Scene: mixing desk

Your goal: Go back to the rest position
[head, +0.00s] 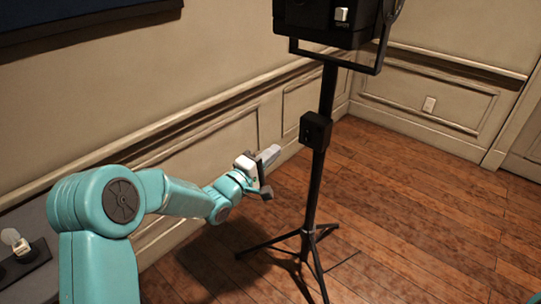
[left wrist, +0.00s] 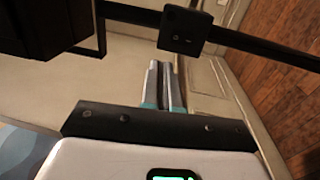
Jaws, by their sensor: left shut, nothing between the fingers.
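My left arm is teal and reaches in from the left of the head view. Its gripper (head: 270,153) is shut and empty, held in the air just left of a black tripod stand. In the left wrist view the two pale fingers of the gripper (left wrist: 164,68) lie close together with nothing between them. My right gripper is in neither view.
The black stand (head: 318,180) carries a large black device (head: 325,22) on top and a small black box (head: 315,130) on its pole. The box also shows in the wrist view (left wrist: 184,30). Panelled walls stand behind. The wooden floor (head: 430,210) at right is clear.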

